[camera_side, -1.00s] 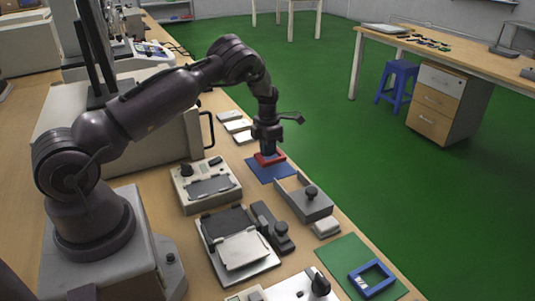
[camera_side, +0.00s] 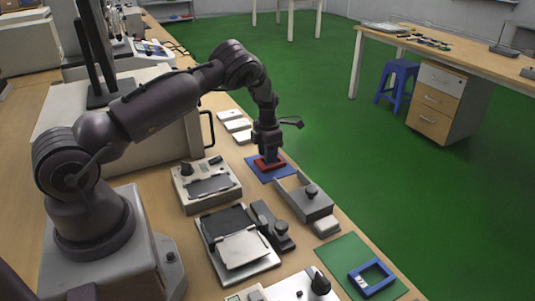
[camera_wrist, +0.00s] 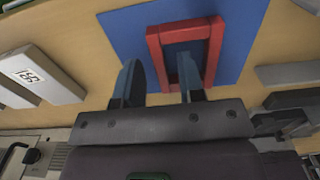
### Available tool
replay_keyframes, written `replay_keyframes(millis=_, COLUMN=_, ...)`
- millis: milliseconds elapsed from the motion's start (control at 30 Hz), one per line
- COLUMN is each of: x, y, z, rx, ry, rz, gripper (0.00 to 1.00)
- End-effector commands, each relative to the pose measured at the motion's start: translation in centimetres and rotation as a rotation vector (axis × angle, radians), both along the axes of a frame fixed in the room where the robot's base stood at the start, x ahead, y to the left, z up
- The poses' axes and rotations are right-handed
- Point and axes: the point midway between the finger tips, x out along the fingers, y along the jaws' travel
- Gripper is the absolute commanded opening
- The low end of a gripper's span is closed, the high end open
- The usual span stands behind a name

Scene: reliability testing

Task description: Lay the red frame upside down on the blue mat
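The red frame (camera_side: 272,165) lies on the blue mat (camera_side: 285,176), or very close above it, roughly level. In the wrist view the red frame (camera_wrist: 216,45) sits over the lower part of the blue mat (camera_wrist: 125,30), with mat showing through its opening. My gripper (camera_side: 268,158) points down at the frame. In the wrist view its two fingers (camera_wrist: 160,70) are apart, one outside the frame's left bar and one over its opening, with a gap beside the bar. The fingertips partly hide the frame. I cannot tell which face of the frame is up.
A grey open-sided fixture with a black knob (camera_side: 310,200) stands close in front of the mat. A box with a dark plate (camera_side: 208,186) is to the left. White blocks (camera_side: 236,125) lie behind. A blue frame (camera_side: 371,277) lies on a green mat (camera_side: 345,252) at the front right.

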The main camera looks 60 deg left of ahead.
Motion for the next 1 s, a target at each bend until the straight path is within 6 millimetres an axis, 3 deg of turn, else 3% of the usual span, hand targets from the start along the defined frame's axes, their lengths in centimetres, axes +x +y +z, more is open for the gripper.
replay_keyframes(millis=400, x=0.1, y=0.0, z=8.3, rx=0.002, ry=-0.003, rz=0.000, gripper=0.36)
replay_keyframes(millis=733, x=0.0, y=-0.3, z=12.3, rx=-0.003, ry=-0.008, rz=-0.023, gripper=0.36)
replay_keyframes(millis=867, x=-0.3, y=-1.9, z=15.6, rx=-0.022, ry=-0.052, rz=-0.174, gripper=0.36)
replay_keyframes(millis=1000, x=-1.6, y=-5.7, z=21.1, rx=-0.039, ry=-0.139, rz=-0.517, gripper=0.36)
